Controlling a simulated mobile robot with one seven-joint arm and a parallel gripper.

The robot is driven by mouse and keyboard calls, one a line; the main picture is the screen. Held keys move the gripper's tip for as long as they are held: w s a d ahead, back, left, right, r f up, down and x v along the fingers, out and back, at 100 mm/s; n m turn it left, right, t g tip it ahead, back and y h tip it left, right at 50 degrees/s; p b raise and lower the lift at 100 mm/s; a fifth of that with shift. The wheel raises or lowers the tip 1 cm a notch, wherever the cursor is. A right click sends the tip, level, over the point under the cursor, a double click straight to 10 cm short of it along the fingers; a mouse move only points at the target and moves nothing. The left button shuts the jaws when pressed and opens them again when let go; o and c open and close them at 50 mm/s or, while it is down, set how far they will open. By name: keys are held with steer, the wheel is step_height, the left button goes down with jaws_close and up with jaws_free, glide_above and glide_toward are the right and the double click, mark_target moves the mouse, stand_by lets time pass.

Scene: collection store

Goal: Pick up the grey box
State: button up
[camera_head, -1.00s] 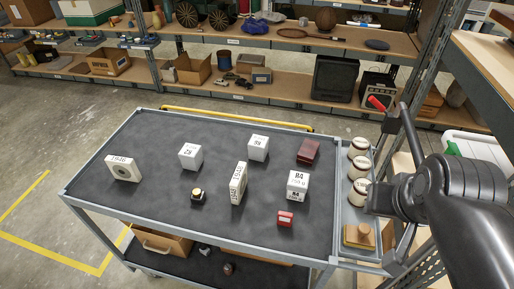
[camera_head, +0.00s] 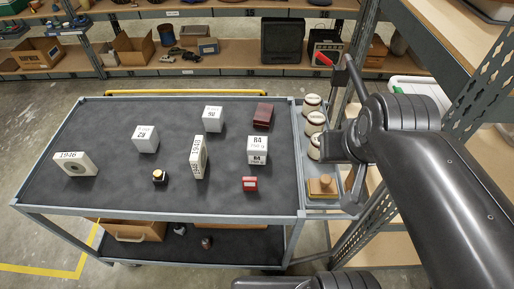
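No box on the cart top looks clearly grey. Several pale, near-white boxes with dark print stand there: one at left centre (camera_head: 145,139), one at the back (camera_head: 213,119), a tall narrow one (camera_head: 199,157) and one at the right (camera_head: 258,150). My gripper (camera_head: 342,140) is at the right, over the cart's side tray and apart from all these boxes. It is seen edge-on and dark, so its fingers' opening is unclear. No box shows in it.
The dark cart top (camera_head: 110,190) also holds a white block marked 1946 (camera_head: 75,164), a small black item with a yellowish top (camera_head: 159,177), a red box (camera_head: 250,184) and a maroon box (camera_head: 263,116). Round-lidded jars (camera_head: 312,102) stand in the side tray. Shelving (camera_head: 480,130) rises at the right.

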steer(key=shift+o, duration=0.2)
steer(key=o, duration=1)
steer(key=shift+c, duration=0.2)
steer(key=m+g+y, duration=0.5)
steer(key=m+y, duration=0.8)
steer(key=m, duration=0.5)
glide_toward(258, 144)
steer(key=x, duration=0.4)
steer(key=shift+s+a, duration=0.1)
steer(key=shift+a, duration=0.25)
steer(key=shift+w+f+x, duration=0.15)
steer(key=shift+x, duration=1.75)
steer(key=shift+w+f+x, duration=0.1)
steer(key=shift+w+x, duration=0.05)
steer(key=shift+x, duration=1.75)
